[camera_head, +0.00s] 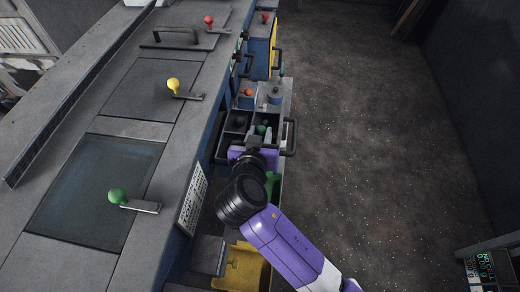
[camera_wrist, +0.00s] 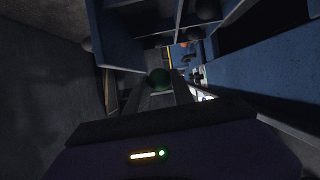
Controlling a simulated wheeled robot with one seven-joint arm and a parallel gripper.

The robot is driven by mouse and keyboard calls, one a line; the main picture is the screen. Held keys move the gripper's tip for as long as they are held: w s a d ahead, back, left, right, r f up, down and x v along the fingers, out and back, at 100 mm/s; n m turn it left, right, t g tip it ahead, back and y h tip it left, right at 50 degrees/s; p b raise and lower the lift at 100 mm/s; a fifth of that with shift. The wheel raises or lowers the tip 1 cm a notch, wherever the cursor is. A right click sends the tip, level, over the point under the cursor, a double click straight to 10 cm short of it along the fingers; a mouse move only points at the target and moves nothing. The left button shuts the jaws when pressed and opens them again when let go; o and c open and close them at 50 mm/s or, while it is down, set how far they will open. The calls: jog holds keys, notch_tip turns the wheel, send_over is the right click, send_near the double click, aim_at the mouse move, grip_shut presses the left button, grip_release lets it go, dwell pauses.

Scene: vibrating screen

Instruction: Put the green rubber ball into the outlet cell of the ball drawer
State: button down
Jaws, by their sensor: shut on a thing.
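My gripper (camera_head: 256,138) is shut on the green rubber ball (camera_wrist: 158,79), which sits between the fingertips in the wrist view. In the head view the ball (camera_head: 261,129) shows as a small green patch just past my fingers, over or in the near part of the ball drawer (camera_head: 291,136). The drawer is pulled out from the blue machine side and has dark cells, with a dark ball (camera_head: 240,122) in one at the left. In the wrist view, cell walls (camera_wrist: 144,58) show above the ball. I cannot tell which cell is the outlet cell, nor the ball's height.
The grey machine deck (camera_head: 95,190) with green (camera_head: 117,195), yellow (camera_head: 173,84) and red (camera_head: 208,20) knobs lies to the left. An orange knob or ball (camera_head: 248,92) is behind the drawer. A yellow chute (camera_head: 245,267) is below.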

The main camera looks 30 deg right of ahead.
notch_tip(320, 180, down, 8)
jog(key=shift+r, duration=0.15)
dwell(0.3)
jog(key=shift+f+b, duration=0.3)
jog(key=shift+b, duration=0.2)
jog(key=shift+f+b, duration=0.3)
jog(key=shift+b, duration=0.05)
jog(key=c, duration=1.4)
grip_release()
jog(key=shift+o, duration=0.2)
jog(key=shift+r, duration=0.1)
